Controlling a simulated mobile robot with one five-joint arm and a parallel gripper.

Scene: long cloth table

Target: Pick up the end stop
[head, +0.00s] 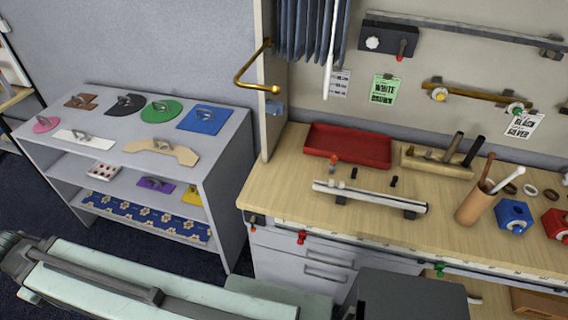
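No piece is clearly recognisable as the end stop. On the wooden bench top (275,190), a silver rail (365,195) lies on dark feet. A small piece with an orange-red top (333,159) stands by its left end. Two small black pieces (354,173) and (393,181) stand just behind the rail. I cannot tell whether any of these is the end stop. My pale arm crosses the bottom left, apart from the bench. My gripper's fingers do not show.
A red tray (348,146) and a wooden tool block (436,162) stand behind the rail. A tan cup (474,208) with sticks, a blue block (514,215) and a red block (556,224) are at right. A brass hook (255,75) juts out at left. A grey shelf (215,155) stands left.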

